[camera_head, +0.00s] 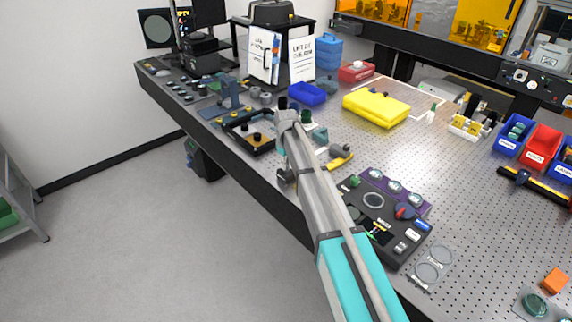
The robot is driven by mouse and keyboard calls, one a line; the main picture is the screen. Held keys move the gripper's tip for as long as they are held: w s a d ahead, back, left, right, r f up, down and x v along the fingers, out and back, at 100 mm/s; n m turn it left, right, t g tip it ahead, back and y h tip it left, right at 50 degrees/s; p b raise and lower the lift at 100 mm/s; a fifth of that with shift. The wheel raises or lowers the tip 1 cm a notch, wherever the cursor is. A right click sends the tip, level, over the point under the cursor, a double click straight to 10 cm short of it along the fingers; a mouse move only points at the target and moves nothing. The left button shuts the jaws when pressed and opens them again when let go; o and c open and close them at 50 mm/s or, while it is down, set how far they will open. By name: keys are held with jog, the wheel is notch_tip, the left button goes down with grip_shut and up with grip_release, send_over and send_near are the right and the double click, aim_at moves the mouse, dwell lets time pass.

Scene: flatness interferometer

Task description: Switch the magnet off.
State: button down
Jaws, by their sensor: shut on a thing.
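My arm reaches from the bottom of the view up over the left edge of the perforated metal table. A dark part beside the arm, at the table's edge, seems to be my gripper (287,176). It is small and partly covered by my arm. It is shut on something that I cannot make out. I cannot pick out the magnet or its switch for certain. A yellow piece with a grey and black cylinder (340,152) lies just right of the arm.
A yellow case (377,107) lies beyond. A black tray (262,149) is left of my wrist. Red and blue bins (541,146) are at the right. The floor (150,230) at left is clear.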

jog(key=c, duration=0.7)
grip_release()
jog(key=shift+m, duration=0.3)
